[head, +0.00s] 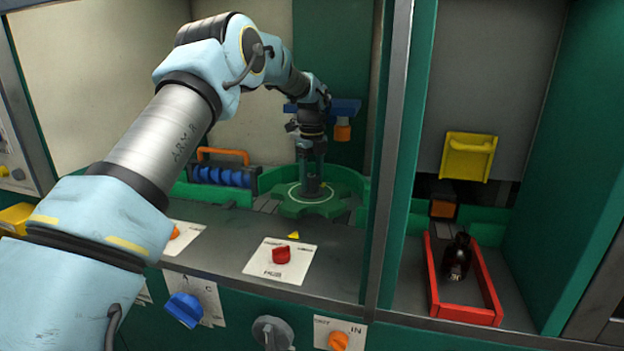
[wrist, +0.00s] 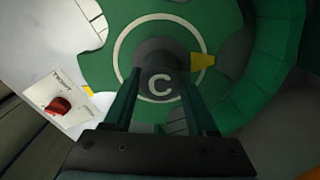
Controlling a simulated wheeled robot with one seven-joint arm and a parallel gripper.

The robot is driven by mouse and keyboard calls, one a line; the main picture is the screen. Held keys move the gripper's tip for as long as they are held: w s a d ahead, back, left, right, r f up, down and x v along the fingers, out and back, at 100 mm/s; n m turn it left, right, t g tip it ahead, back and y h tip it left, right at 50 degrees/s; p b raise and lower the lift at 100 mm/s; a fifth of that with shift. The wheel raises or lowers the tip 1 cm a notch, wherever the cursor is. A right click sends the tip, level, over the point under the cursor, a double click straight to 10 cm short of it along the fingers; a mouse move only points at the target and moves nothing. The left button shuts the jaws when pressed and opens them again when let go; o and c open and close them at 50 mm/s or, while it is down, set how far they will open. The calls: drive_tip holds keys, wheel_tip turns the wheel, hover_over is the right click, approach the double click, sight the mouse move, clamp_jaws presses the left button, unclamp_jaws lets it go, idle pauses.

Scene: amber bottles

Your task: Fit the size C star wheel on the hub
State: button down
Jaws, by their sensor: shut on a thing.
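The green star wheel (head: 298,205) has scalloped edges and a white ring on top. It also shows in the wrist view (wrist: 107,77), where its dark central knob (wrist: 159,85) carries a white letter C. My gripper (head: 312,181) points down over the wheel's middle, and its two fingers (wrist: 164,92) are shut on the knob. A yellow mark (wrist: 203,62) lies beside the knob. The wheel sits at deck level, inside the curved green guide (head: 345,178). The hub is hidden under the wheel, so I cannot tell how fully the wheel is seated.
A blue part with an orange handle (head: 222,170) stands at left. Right of the grey post (head: 396,150), a red tray (head: 468,313) holds a dark bottle (head: 458,258).

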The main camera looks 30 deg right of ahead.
drive_tip(key=shift+f, duration=0.25)
idle(0.3)
drive_tip(key=shift+c, duration=0.9)
unclamp_jaws()
drive_tip(key=shift+o, duration=0.3)
drive_tip(key=shift+f, duration=0.1)
